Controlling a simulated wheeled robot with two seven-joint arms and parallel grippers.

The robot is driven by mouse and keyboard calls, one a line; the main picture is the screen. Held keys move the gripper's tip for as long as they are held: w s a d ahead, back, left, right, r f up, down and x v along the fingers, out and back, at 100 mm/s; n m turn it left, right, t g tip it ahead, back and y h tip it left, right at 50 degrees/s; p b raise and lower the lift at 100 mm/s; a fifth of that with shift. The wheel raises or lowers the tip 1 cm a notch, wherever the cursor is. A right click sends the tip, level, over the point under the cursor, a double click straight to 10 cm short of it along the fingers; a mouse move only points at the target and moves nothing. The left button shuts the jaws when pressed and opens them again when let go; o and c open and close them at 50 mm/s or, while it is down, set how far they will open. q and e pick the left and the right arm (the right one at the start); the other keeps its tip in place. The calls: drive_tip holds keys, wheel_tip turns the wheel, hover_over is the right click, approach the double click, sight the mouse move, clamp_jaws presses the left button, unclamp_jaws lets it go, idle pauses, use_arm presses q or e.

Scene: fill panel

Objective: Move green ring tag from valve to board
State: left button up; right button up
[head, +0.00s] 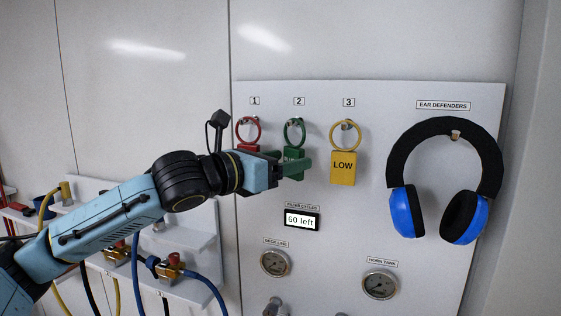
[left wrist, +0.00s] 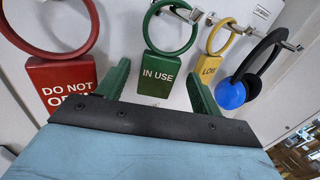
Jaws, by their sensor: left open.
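The green ring tag (head: 294,132), marked "IN USE", hangs by its ring at the peg under label 2 on the white board (head: 400,215). It also shows in the left wrist view (left wrist: 157,75), hanging straight between the two green fingers. My left gripper (head: 290,160) is open at the tag's plate, with one finger on either side. In the left wrist view, gaps show between the fingers and the plate. In the head view the near finger hides part of the plate. My right gripper is in neither view.
A red tag (head: 248,134) hangs under label 1, close to my gripper, and a yellow "LOW" tag (head: 343,166) under label 3. Ear defenders (head: 445,130) hang at right. Valves (head: 168,268) with hoses are on a panel at lower left.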

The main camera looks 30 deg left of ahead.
use_arm(q)
drive_tip(key=b+v, duration=1)
drive_tip(key=v, duration=0.3)
drive_tip(key=shift+s, duration=0.2)
idle(0.3)
